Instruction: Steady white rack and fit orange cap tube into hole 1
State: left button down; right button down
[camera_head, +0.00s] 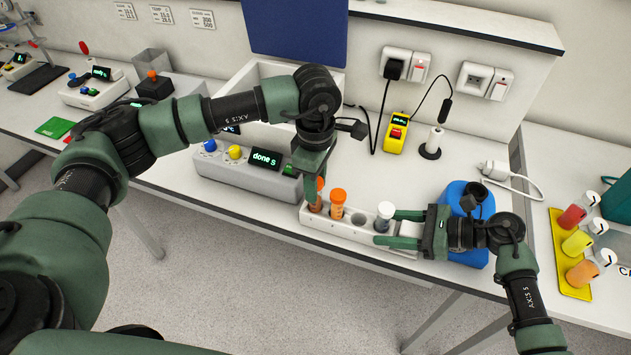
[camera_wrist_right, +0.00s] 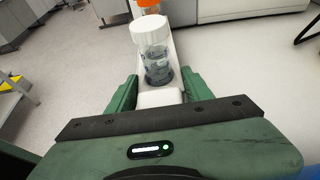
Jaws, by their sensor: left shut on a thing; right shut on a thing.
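The white rack (camera_head: 345,232) lies on the bench near its front edge; its near end shows in the right wrist view (camera_wrist_right: 160,98). My right gripper (camera_head: 388,228) is shut on the rack's right end, one finger along each side. My left gripper (camera_head: 314,188) points down at the rack's left end, shut on an orange cap tube (camera_head: 317,198). That tube is at the leftmost hole; how deep it sits is unclear. A second orange cap tube (camera_head: 338,204) stands upright beside it. A white cap tube (camera_head: 384,216) with dark contents stands towards the right end; it also shows in the right wrist view (camera_wrist_right: 153,50).
A grey device (camera_head: 235,178) with a "done 5" display stands left of the rack. A blue object (camera_head: 466,194) lies behind my right gripper. A yellow tray (camera_head: 560,250) of juice samples is at far right. Bench room is clear behind the rack.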

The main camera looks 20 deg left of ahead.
pick_arm(q)
jog(key=shift+f, duration=0.85)
jog(key=c, duration=0.9)
grip_release()
jog(key=shift+c, duration=0.2)
jog(key=shift+r, duration=0.1)
notch_tip(320, 180, up, 12)
jog(key=shift+f, duration=0.1)
